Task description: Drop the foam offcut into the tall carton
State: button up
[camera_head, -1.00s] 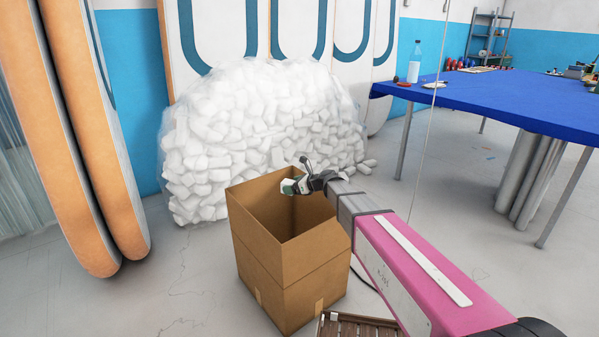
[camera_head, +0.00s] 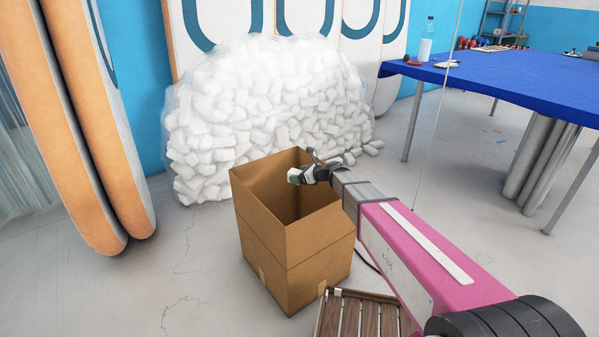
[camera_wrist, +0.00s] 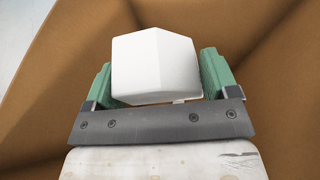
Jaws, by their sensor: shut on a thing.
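The foam offcut (camera_wrist: 155,66) is a white block between the green fingers of my gripper (camera_wrist: 157,80) in the wrist view. My gripper is shut on it. In the head view my gripper (camera_head: 296,176) and the small white offcut (camera_head: 293,178) are over the open top of the tall carton (camera_head: 290,242). The carton is brown cardboard, upright, with its flaps up. Its brown inner walls (camera_wrist: 45,100) fill most of the wrist view behind the offcut. The carton's floor is hidden in the head view.
A big clear bag of white foam pieces (camera_head: 265,120) stands behind the carton. A slatted wooden crate (camera_head: 360,315) is on the floor in front. A blue-topped table (camera_head: 500,85) stands at the right, and orange-edged boards (camera_head: 95,130) lean at the left.

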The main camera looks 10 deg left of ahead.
jog(key=o, duration=0.8)
jog(key=v, duration=1)
jog(key=shift+s+d, duration=0.1)
jog(key=shift+d, duration=0.25)
